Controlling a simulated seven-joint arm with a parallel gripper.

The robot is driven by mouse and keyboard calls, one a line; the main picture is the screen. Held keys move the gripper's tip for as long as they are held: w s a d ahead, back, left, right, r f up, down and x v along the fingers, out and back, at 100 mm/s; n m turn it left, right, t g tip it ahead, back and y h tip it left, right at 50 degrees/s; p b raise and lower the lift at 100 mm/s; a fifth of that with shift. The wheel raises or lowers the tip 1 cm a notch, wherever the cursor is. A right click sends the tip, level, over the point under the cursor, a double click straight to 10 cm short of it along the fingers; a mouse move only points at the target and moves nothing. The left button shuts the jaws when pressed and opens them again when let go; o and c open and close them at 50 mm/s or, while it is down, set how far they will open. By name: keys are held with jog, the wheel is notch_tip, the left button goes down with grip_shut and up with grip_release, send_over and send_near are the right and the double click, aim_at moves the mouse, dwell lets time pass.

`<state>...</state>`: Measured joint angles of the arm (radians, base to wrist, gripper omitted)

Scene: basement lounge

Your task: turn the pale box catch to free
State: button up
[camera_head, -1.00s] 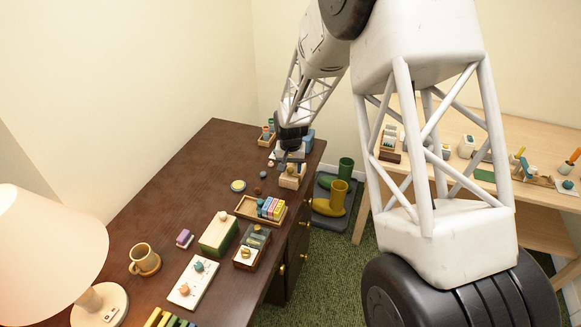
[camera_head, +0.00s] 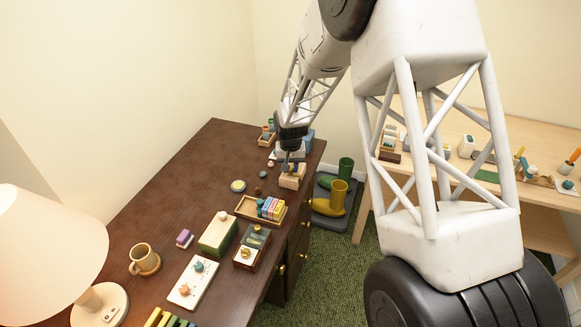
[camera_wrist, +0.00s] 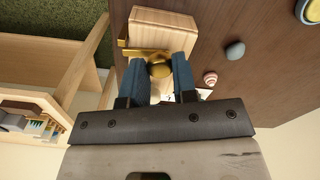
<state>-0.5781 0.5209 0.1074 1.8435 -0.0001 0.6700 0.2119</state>
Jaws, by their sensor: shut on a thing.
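The pale box (camera_head: 290,182) stands near the far right edge of the dark desk in the head view. In the wrist view it is a light wooden block (camera_wrist: 163,22) at the top. Its brass catch (camera_wrist: 136,53), with a round knob (camera_wrist: 160,69), lies at the box's near side. My gripper (camera_wrist: 158,72) is shut on the knob, with one blue finger on each side. In the head view the gripper (camera_head: 291,162) reaches down at the box, and the catch is too small to make out.
A tray of coloured blocks (camera_head: 246,207), a green box (camera_head: 217,236) and a mug (camera_head: 141,257) stand nearer on the desk. A grey rounded piece (camera_wrist: 235,50) lies right of the box in the wrist view. Boots (camera_head: 331,200) stand on the floor beside the desk.

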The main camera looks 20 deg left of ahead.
jog(key=n, duration=0.3)
jog(key=shift+n, duration=0.4)
jog(key=n, duration=0.4)
jog(key=shift+n, duration=0.3)
jog(key=n, duration=0.4)
jog(key=shift+n, duration=2.2)
jog(key=o, duration=0.9)
jog(key=shift+r, duration=3.9)
